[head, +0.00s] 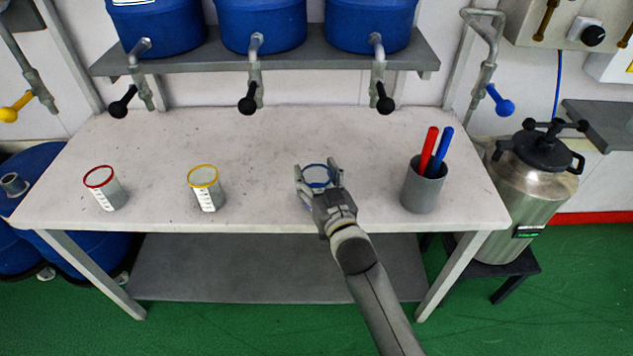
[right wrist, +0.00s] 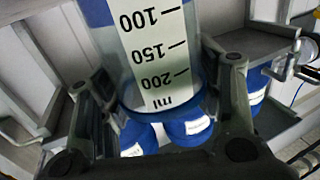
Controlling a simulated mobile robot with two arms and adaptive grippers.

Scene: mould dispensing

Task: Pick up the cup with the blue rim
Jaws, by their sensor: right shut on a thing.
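The cup with the blue rim (head: 315,177) is right of centre on the white table in the head view, partly hidden by my right gripper (head: 318,178). The gripper's two fingers are shut on the cup from its left and right sides. In the right wrist view the clear cup (right wrist: 158,55) fills the space between the fingers, and its white scale reads 100, 150 and 200 ml. The cup looks upright. I cannot tell whether its base touches the table. My left gripper is not in view.
A yellow-rimmed cup (head: 206,188) and a red-rimmed cup (head: 105,188) stand to the left. A grey holder (head: 423,192) with red and blue pens stands to the right. Blue barrels (head: 263,25) with taps sit on the shelf behind. The table (head: 255,140) is clear between these.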

